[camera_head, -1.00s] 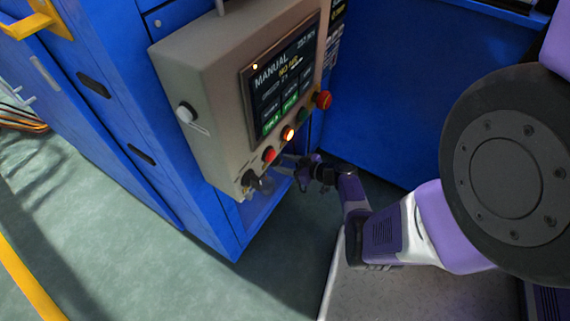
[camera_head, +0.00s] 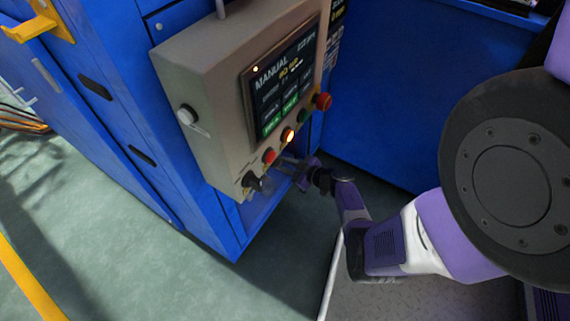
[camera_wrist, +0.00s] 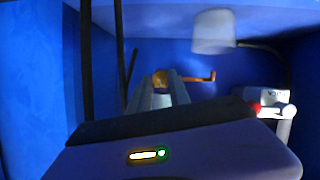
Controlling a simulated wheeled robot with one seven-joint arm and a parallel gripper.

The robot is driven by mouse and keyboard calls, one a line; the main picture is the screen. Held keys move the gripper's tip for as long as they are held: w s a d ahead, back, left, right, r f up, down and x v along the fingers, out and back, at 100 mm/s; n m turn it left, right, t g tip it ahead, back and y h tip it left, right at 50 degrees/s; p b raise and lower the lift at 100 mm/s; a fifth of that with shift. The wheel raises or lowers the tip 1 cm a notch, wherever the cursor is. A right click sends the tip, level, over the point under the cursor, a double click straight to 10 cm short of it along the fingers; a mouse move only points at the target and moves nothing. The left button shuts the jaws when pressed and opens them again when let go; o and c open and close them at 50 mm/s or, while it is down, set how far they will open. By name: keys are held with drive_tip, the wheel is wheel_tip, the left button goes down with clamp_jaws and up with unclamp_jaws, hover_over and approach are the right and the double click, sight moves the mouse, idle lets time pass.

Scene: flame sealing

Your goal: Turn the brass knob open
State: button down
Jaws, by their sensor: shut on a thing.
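The brass knob (camera_wrist: 160,77) is in the wrist view, a round gold-brown piece between my fingertips. An orange-brown bar with an upturned end (camera_wrist: 202,79) sticks out just right of it, and I cannot tell whether they are joined. My gripper (camera_wrist: 160,88) is shut on the knob, with one pale finger on each side. In the head view my gripper (camera_head: 290,165) reaches in under the lower right of the control box. There the knob is too small or hidden to make out.
The beige control box (camera_head: 200,85) carries a lit screen (camera_head: 285,88), several coloured buttons and a dark switch (camera_head: 251,181) near my gripper. Blue cabinet walls (camera_head: 385,100) stand behind. In the wrist view, a pale cup-shaped thing (camera_wrist: 213,32) hangs beyond the knob.

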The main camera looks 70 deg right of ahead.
drive_tip(key=n, duration=0.1)
drive_tip(key=h+b, duration=0.1)
drive_tip(key=n, duration=0.1)
drive_tip(key=shift+a+f+n+h+b, duration=0.25)
drive_tip(key=shift+n+h+b, duration=0.05)
drive_tip(key=shift+h+b, duration=0.1)
drive_tip(key=n+h+b, duration=0.1)
drive_tip(key=b, duration=0.1)
drive_tip(key=n+h+b, duration=0.1)
drive_tip(key=n+b, duration=0.1)
drive_tip(key=shift+w+a+f+b, duration=0.1)
drive_tip(key=shift+f+b, duration=0.15)
drive_tip(key=shift+b, duration=0.15)
drive_tip(key=shift+n+t+h+b, duration=0.45)
drive_tip(key=shift+n+b, duration=0.35)
drive_tip(key=shift+n, duration=0.3)
drive_tip(key=shift+r+n+h, duration=0.1)
drive_tip(key=shift+n+h, duration=0.45)
drive_tip(key=shift+n, duration=0.65)
drive_tip(key=shift+t, duration=0.25)
drive_tip(key=c, duration=1.2)
unclamp_jaws()
drive_tip(key=shift+c, duration=0.2)
